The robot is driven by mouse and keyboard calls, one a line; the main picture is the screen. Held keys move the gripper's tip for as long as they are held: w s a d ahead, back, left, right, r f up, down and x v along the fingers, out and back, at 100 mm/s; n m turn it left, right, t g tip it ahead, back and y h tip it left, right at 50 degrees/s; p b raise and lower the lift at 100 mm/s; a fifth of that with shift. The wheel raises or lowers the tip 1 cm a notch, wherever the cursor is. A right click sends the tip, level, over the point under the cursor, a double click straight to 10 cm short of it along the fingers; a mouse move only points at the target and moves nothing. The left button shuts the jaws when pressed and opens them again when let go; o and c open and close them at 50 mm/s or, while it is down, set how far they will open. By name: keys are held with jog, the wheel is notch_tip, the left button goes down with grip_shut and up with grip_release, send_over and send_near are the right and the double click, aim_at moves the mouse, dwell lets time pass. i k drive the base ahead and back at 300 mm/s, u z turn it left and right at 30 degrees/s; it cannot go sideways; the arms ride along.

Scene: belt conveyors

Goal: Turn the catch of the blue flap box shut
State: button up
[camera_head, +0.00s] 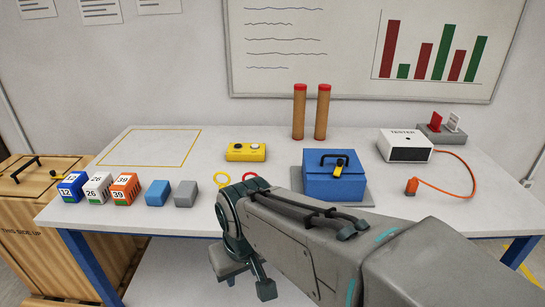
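The blue flap box (334,188) stands on a grey plate (367,198) right of the table's middle. Its lid looks down, with a black handle on top. A small yellow and black catch (339,167) sits at the front edge of the lid; its exact turn is too small to tell. My gripper (246,279) is at the end of my arm, low in front of the table and left of the box, apart from it. Its fingers are seen from behind and partly hidden, so their opening is unclear. My arm crosses in front of the box's lower side.
Numbered cubes (98,188) and plain blocks (158,193) line the table's front left. A yellow button box (246,152), two brown cylinders (299,115) and a white tester (405,146) with an orange cable surround the blue box. A wooden crate (45,235) stands left.

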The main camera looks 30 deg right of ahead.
aim_at(339, 161)
jog(key=u, duration=0.75)
jog(key=k, duration=1.05)
jog(key=u, duration=0.7)
jog(key=i, duration=0.9)
jog(key=z, duration=0.95)
jog(key=i, duration=1)
jog(key=z, duration=1.2)
jog(key=i, duration=0.2)
jog(key=z, duration=0.15)
